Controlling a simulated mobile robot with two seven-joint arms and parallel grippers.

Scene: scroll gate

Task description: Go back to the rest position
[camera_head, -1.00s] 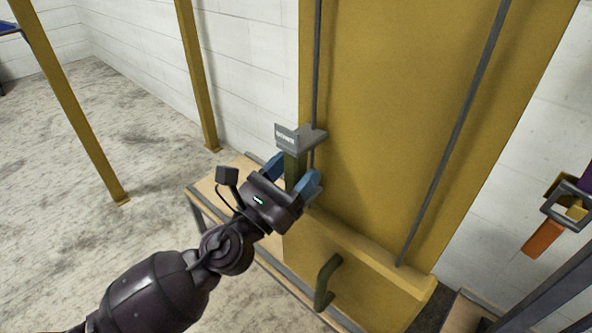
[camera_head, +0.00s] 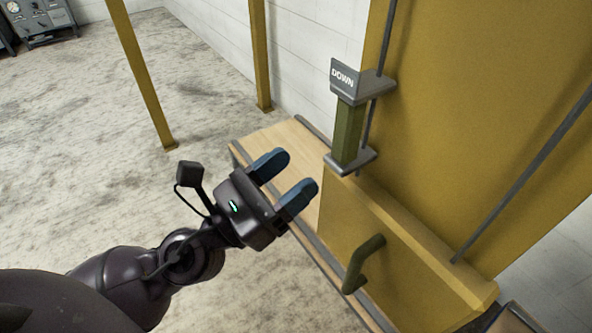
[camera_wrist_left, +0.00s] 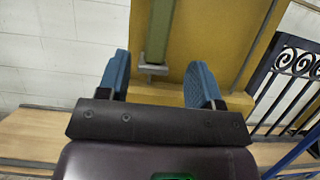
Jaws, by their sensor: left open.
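My left gripper (camera_head: 291,180) is open and empty in the head view, its two blue fingers apart. It is to the left of and below a green upright handle (camera_head: 347,131) and does not touch it. The handle sits between grey brackets, and the upper bracket (camera_head: 357,82) reads "DOWN". In the left wrist view, the blue fingers (camera_wrist_left: 158,80) are spread, with the green handle (camera_wrist_left: 160,30) beyond them. My right gripper is not in view.
A yellow gate panel (camera_head: 430,130) with grey rods stands at the right. Its lower part has a dark green curved handle (camera_head: 361,264). A wooden bench top (camera_head: 270,150) runs beside it. Yellow posts (camera_head: 141,75) stand on the floor at the left. A dark scrolled railing (camera_wrist_left: 285,80) shows at right in the wrist view.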

